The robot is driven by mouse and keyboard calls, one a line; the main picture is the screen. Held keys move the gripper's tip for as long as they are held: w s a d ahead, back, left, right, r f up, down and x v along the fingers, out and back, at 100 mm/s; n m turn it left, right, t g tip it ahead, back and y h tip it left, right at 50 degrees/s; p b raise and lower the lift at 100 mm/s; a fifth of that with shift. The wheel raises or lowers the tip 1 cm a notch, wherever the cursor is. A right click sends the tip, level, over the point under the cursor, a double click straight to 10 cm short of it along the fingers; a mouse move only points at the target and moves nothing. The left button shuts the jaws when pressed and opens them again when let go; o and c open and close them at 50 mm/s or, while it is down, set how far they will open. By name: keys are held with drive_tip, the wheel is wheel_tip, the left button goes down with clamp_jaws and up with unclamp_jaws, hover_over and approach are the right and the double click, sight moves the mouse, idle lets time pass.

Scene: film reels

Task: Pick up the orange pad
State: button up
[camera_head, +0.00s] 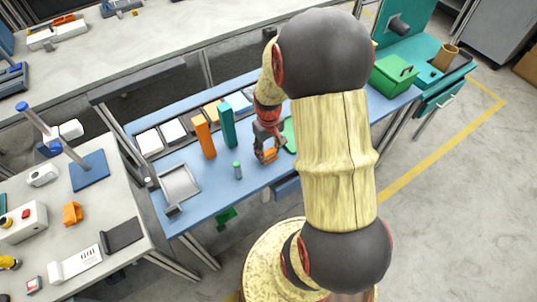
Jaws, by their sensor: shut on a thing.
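My gripper (266,153) is over the blue bench, pointing down, with its jaws shut on a small orange thing that looks like the orange pad (269,155). The gripper's fingers hide part of the pad, and it is too small to tell whether it touches the bench top. The blue bench (215,178) lies under and to the left of the gripper.
A tall orange box (203,136) and a teal box (228,125) stand left of my gripper.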

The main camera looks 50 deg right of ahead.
sight(270, 153)
drive_tip(key=shift+s+a+r+p, duration=0.1)
drive_tip(key=shift+r+p, duration=0.15)
drive_tip(key=shift+r, duration=0.4)
drive_tip(key=shift+s+d+r+p, duration=0.15)
drive_tip(key=shift+r+p, duration=0.1)
drive_tip(key=shift+r, duration=0.35)
drive_tip(key=shift+s+a+r+p, duration=0.15)
drive_tip(key=shift+r+p, duration=0.1)
drive_tip(key=shift+r, duration=0.4)
drive_tip(key=s+a+r+p, duration=0.1)
drive_tip(key=s+r+p, duration=0.3)
drive_tip(key=s+r, duration=0.5)
drive_tip(key=shift+s+a, duration=0.35)
drive_tip(key=shift+s, duration=1.75)
drive_tip(key=o, duration=0.7)
drive_tip(key=c, duration=0.4)
drive_tip(key=shift+c, duration=0.4)
